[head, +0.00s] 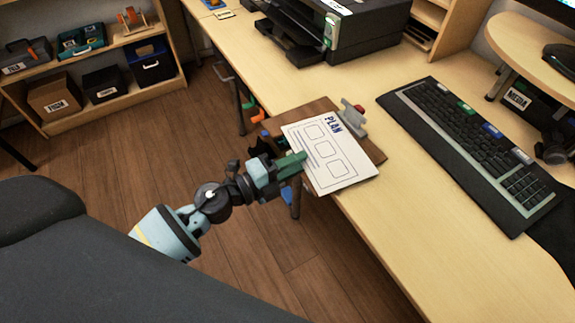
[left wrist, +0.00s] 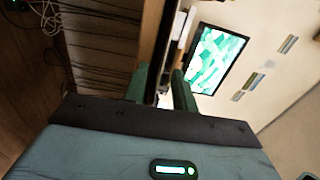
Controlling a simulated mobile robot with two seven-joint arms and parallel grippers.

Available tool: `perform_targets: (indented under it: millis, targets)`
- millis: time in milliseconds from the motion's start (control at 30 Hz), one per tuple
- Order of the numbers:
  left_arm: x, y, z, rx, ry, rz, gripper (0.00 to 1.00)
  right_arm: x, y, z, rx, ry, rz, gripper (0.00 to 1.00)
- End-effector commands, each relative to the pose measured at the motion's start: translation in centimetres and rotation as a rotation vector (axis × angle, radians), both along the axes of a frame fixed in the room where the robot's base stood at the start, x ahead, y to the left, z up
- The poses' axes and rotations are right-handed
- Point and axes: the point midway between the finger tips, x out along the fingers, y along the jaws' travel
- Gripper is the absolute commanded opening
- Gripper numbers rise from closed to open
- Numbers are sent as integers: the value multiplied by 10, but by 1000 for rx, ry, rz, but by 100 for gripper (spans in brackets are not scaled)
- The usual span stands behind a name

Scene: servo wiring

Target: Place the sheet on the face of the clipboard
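The white sheet (head: 333,174) marked PLAN lies over the brown clipboard (head: 373,152), covering most of its face. It sits turned a little against the board, its lower edge near or past the board's edge. The metal clip (head: 352,119) is at the board's upper right, close beside the sheet. The board juts past the desk's front edge. My left gripper (head: 298,163) is at the left edge of sheet and board, one green finger over the sheet. In the left wrist view the fingers (left wrist: 161,88) stand apart with thin edges between them; contact is unclear. My right gripper is out of view.
A black keyboard (head: 470,150) lies right of the clipboard on the desk (head: 375,225). A printer (head: 365,30) stands behind. Coloured hooks or cables (head: 257,114) hang by the desk's front edge. The front part of the desk is clear.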

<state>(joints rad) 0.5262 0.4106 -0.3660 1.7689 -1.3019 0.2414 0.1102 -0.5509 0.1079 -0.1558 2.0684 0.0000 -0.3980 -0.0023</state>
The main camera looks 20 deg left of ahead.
Motion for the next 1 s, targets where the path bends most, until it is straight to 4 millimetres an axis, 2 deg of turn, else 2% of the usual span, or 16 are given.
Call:
perform_targets:
  millis: [200,400,433,1000]
  targets:
    - [0,0,0,0,0,0,27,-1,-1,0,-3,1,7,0]
    - [0,0,0,-1,-1,0,1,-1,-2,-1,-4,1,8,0]
    - [0,0,0,-1,-1,0,0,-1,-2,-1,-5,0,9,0]
    - [5,7,0,2,-1,2,0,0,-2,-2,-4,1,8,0]
